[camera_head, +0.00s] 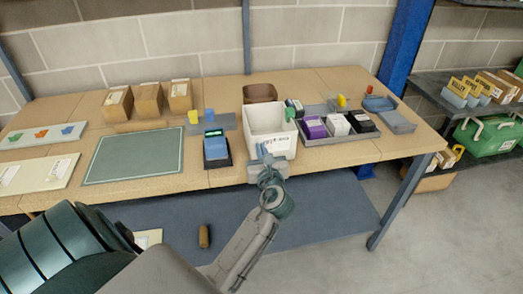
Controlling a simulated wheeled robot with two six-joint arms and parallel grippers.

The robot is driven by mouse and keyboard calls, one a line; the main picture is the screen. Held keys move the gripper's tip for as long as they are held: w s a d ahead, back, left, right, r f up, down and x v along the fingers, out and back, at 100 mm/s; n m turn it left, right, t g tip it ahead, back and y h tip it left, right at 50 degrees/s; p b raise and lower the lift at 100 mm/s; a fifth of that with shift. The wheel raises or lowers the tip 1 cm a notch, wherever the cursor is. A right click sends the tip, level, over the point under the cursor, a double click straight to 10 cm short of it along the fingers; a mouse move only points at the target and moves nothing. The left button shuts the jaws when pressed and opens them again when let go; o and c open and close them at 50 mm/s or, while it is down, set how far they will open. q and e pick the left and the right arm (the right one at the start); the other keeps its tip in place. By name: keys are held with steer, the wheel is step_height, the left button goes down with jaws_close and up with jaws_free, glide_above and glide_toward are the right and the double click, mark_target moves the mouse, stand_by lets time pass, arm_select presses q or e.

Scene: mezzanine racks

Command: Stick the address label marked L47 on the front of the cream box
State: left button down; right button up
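The cream box (268,120) stands open-topped near the front edge of the workbench. A small whitish patch with dark marks shows low on its front, too small to read. My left gripper (262,151) is directly in front of that face, at its lower left as seen. It looks very close to the box, but I cannot tell whether it touches. Its fingers are too small to show whether they are open or hold a label. I cannot make out a label marked L47. My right gripper is out of view.
A blue device in a black cradle (216,150) stands left of the box. A grey tray (351,137) with purple, white and black boxes is to the right. A green mat (135,157) and three cardboard boxes (148,100) are further left. A brown bin (260,92) stands behind.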

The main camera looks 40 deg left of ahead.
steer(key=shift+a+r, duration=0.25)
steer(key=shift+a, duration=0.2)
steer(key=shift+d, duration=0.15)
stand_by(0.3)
arm_select(q)
steer(key=c, duration=1.6)
jaws_free()
steer(key=shift+a, duration=0.1)
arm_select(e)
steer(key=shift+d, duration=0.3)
arm_select(q)
steer(key=shift+o, duration=0.5)
steer(key=shift+o, duration=1.1)
steer(key=shift+p, duration=0.3)
